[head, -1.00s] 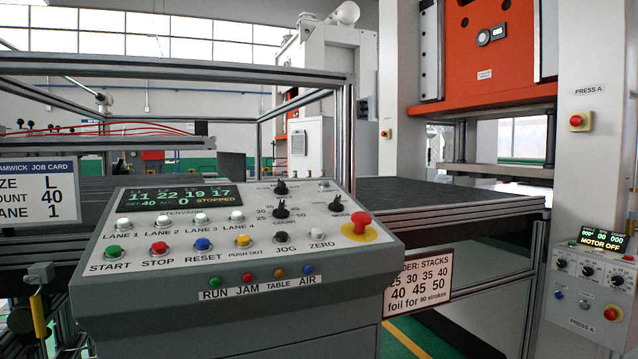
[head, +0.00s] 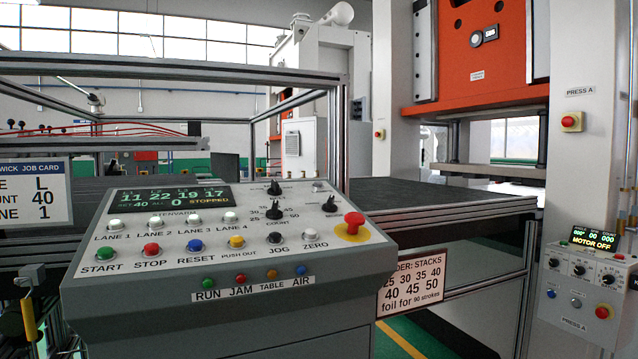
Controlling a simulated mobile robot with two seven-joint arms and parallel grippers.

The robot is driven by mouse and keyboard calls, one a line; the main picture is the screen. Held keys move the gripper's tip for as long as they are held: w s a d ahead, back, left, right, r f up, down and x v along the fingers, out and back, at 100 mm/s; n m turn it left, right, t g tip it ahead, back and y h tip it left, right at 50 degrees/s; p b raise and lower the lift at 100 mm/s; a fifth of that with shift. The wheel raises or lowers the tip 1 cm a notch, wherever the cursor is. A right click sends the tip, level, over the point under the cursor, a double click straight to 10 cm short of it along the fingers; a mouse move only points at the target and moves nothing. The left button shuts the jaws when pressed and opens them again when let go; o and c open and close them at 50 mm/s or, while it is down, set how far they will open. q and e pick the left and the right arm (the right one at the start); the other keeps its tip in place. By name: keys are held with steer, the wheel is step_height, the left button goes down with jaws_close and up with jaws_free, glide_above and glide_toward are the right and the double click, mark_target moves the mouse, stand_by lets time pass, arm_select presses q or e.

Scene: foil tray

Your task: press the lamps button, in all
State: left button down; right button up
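The grey control console (head: 225,300) stands in front of me with its sloped panel facing me. A small pale button (head: 317,186) sits at the panel's upper right, beside the selector knobs; its label is too small to read, so I cannot tell whether it is the lamps button. No button label that I can read says lamps. Small coloured lights (head: 255,277) for RUN, JAM, TABLE and AIR line the front edge. The display (head: 172,197) reads STOPPED. Neither of my grippers is in view.
A red mushroom button (head: 353,222) stands up at the panel's right. White lane buttons (head: 114,226) and a row with START (head: 106,253) fill the front. A job card (head: 35,195) is at left. A dark table (head: 420,200) and Press A's control box (head: 580,285) are at right.

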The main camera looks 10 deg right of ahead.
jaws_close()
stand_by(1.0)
